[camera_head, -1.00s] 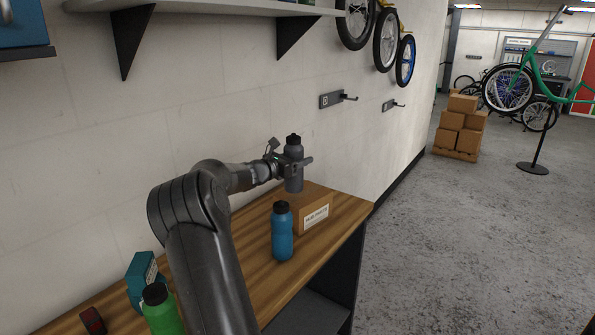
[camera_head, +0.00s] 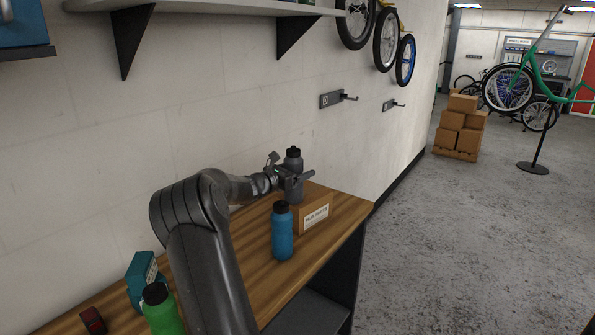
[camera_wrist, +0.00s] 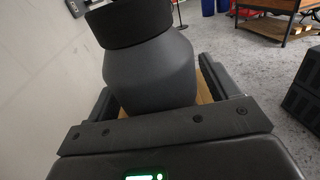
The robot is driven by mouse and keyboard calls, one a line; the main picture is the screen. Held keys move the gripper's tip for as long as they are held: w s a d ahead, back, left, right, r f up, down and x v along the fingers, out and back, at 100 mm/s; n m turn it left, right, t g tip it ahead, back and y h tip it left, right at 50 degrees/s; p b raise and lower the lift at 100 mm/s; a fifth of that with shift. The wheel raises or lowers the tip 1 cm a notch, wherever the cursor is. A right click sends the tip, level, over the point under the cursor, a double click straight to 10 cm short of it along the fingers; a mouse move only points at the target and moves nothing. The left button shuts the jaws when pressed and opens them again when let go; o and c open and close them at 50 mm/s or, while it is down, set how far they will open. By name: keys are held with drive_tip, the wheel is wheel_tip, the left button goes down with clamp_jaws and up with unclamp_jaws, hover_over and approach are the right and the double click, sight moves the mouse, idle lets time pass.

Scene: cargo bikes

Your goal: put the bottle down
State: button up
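The dark grey bottle (camera_head: 294,193) with a black cap stands upright at the far end of the wooden bench, over the cardboard box. Its base is at about the height of the box top; I cannot tell for certain whether it touches. My gripper (camera_head: 298,179) is around the bottle's middle from the left. In the wrist view the bottle (camera_wrist: 150,75) fills the space between the two fingers of my gripper (camera_wrist: 160,85), which appear closed against its sides. The bottle hides most of the surface beneath it.
The cardboard box (camera_head: 316,214) sits on the wooden bench (camera_head: 258,240). A blue bottle (camera_head: 282,236) stands just in front of it. A green bottle (camera_head: 162,312), a teal box (camera_head: 138,277) and a small red item (camera_head: 93,320) are nearer. Wall hooks (camera_head: 338,99) are above.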

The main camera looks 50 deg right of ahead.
drive_tip(key=shift+r, duration=0.1)
drive_tip(key=shift+a, duration=0.2)
drive_tip(key=w+a, duration=0.2)
drive_tip(key=a, duration=0.9)
drive_tip(key=shift+w+a, duration=0.15)
